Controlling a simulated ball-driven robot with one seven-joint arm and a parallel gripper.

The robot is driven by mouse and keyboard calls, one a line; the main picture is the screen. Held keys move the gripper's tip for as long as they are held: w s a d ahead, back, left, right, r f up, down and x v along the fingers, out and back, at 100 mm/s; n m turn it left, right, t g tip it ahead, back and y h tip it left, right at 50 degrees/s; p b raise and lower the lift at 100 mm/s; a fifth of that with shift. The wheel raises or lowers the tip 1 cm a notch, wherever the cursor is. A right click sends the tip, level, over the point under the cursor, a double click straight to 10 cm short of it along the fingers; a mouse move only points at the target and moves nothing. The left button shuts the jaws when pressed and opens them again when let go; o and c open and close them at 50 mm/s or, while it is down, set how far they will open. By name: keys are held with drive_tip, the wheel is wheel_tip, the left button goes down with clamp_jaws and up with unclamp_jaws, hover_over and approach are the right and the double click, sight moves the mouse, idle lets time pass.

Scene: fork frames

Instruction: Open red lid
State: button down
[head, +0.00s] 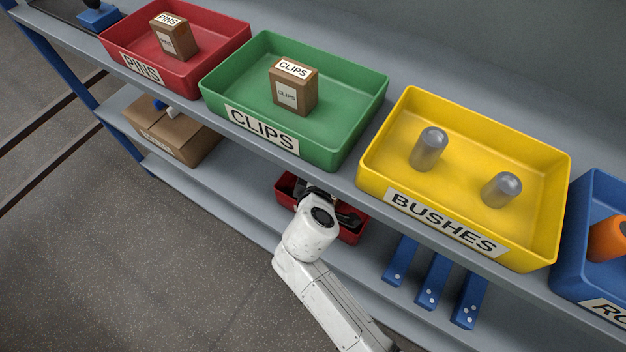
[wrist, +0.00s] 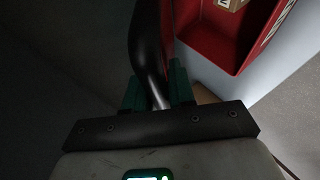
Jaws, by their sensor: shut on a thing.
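A small red container (head: 286,188) sits on the lower shelf, below the gap between the green and yellow bins. My gripper (head: 325,194) is over it, and my white wrist hides much of it in the head view. In the wrist view, the green fingers of my gripper (wrist: 158,90) are shut on a dark curved bar (wrist: 148,50), which looks like a handle. I cannot make out a separate red lid, nor whether the bar is joined to one. A red container (wrist: 235,55) with a labelled brown box (wrist: 232,4) shows at upper right there.
The upper shelf holds a red PINS bin (head: 117,43), a green CLIPS bin (head: 350,105), a yellow BUSHES bin (head: 375,180) and a blue bin (head: 585,215). A cardboard box (head: 180,135) and blue blocks (head: 435,282) flank the small red container below. The floor in front is clear.

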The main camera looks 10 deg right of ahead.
drive_tip(key=shift+w+d+r+p, duration=0.15)
drive_tip(key=shift+w+d+r, duration=0.15)
drive_tip(key=shift+r, duration=0.1)
drive_tip(key=shift+w+d+r+p, duration=0.15)
drive_tip(key=shift+w+r, duration=0.1)
drive_tip(key=shift+r, duration=0.15)
drive_tip(key=c, duration=1.1)
unclamp_jaws()
drive_tip(key=shift+d, duration=0.1)
drive_tip(key=shift+o, duration=0.2)
drive_tip(key=shift+f, duration=0.1)
drive_tip(key=shift+s, duration=0.1)
drive_tip(key=v, duration=1)
drive_tip(key=shift+s+r, duration=0.2)
drive_tip(key=shift+s, duration=0.05)
drive_tip(key=shift+c, duration=0.2)
